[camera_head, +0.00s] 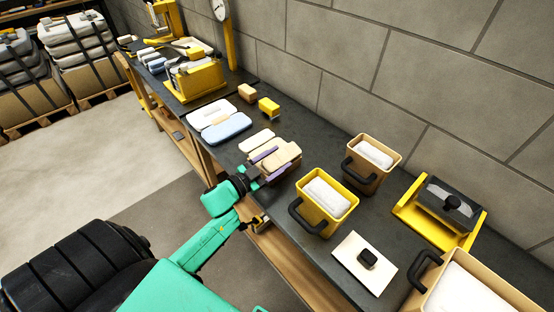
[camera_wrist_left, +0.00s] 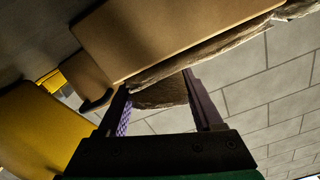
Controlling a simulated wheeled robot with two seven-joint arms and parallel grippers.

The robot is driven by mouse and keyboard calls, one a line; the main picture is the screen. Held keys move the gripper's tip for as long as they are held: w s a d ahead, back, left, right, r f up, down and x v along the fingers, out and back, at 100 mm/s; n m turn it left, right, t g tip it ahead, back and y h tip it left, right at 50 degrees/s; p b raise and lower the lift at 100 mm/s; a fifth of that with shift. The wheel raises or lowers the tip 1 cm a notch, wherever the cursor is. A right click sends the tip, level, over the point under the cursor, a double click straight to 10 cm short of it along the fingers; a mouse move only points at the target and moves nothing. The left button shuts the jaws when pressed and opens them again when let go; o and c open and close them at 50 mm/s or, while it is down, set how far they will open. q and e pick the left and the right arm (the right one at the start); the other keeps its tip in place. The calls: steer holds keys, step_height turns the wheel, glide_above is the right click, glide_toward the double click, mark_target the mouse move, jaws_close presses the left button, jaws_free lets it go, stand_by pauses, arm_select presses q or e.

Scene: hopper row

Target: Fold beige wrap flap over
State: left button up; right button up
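The beige wrap (camera_head: 286,153) lies as a folded-looking bundle on the dark bench, at the end of my left gripper. In the left wrist view a broad beige slab with a crumpled edge (camera_wrist_left: 180,38) fills the top. My left gripper (camera_head: 271,163) reaches it from the bench's front edge, its purple fingers spread apart. In the left wrist view the fingers (camera_wrist_left: 160,88) stand apart, with a brownish piece of wrap (camera_wrist_left: 160,94) showing between their tips. I cannot tell whether they touch it. My right gripper is not in view.
A yellow bin (camera_head: 325,222) and a tan bin (camera_head: 358,181), both with white contents, stand right of the wrap. A cream pad (camera_head: 256,139), a blue pack (camera_head: 227,128) and a yellow block (camera_head: 269,107) lie beyond it. A stone wall borders the bench's back.

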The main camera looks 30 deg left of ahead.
arm_select(q)
steer(key=shift+s+d+r+m, duration=0.1)
steer(key=shift+d+m, duration=0.05)
steer(key=shift+m, duration=0.5)
steer(key=shift+d+r+m, duration=0.1)
steer(key=shift+d+m, duration=0.05)
steer(key=shift+m, duration=0.5)
steer(key=shift+s+d+r+m+b, duration=0.1)
steer(key=shift+d+m+b, duration=0.1)
steer(key=shift+m, duration=0.75)
steer(key=shift+s+d+r+m+b, duration=0.1)
steer(key=shift+d+m, duration=0.1)
steer(key=shift+m, duration=0.75)
